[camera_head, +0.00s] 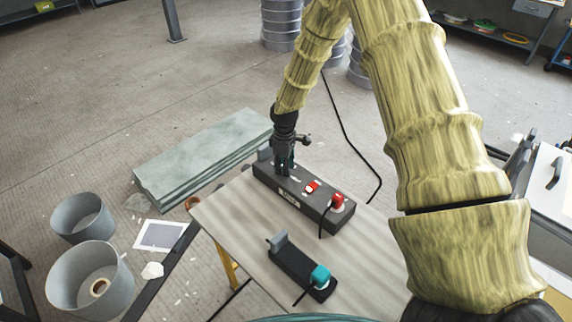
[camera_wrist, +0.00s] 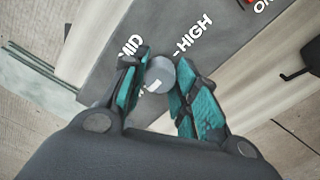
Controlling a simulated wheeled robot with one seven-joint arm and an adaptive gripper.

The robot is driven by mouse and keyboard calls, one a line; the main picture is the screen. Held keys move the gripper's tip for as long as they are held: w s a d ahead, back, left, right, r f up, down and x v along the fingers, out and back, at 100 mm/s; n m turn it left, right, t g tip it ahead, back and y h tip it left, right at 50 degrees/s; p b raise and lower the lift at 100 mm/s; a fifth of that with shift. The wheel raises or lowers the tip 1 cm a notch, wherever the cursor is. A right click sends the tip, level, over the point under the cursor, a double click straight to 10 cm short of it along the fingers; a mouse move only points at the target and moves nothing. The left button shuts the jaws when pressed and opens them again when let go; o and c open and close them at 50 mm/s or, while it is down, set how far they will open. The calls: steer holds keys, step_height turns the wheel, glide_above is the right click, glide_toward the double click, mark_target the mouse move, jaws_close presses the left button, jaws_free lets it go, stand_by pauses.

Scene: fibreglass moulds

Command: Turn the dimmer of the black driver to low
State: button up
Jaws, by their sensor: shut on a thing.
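The black driver (camera_head: 306,208) is a long dark box lying on the table. It has a red rocker switch (camera_head: 312,187) and a red plug (camera_head: 337,201) towards its right end. My gripper (camera_head: 284,168) points down at the driver's left part. In the wrist view the driver's dark top (camera_wrist: 100,62) shows the words MID and HIGH. There the teal-padded fingers are shut on the round grey dimmer knob (camera_wrist: 161,72), one on each side. A white mark shows on the knob; the fingers and wrist hide the rest of the dial.
A smaller black box (camera_head: 295,266) with a teal plug (camera_head: 320,275) and a grey upright piece lies nearer on the table (camera_head: 235,215). A black cable runs across the floor behind the driver. Grey-green slabs (camera_head: 200,158) and grey buckets (camera_head: 88,278) stand left of the table.

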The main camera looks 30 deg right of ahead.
steer(key=shift+n, duration=0.5)
steer(key=o, duration=1)
steer(key=shift+f, duration=0.1)
steer(key=shift+o, duration=0.2)
steer(key=shift+r, duration=0.5)
step_height(320, 180, up, 11)
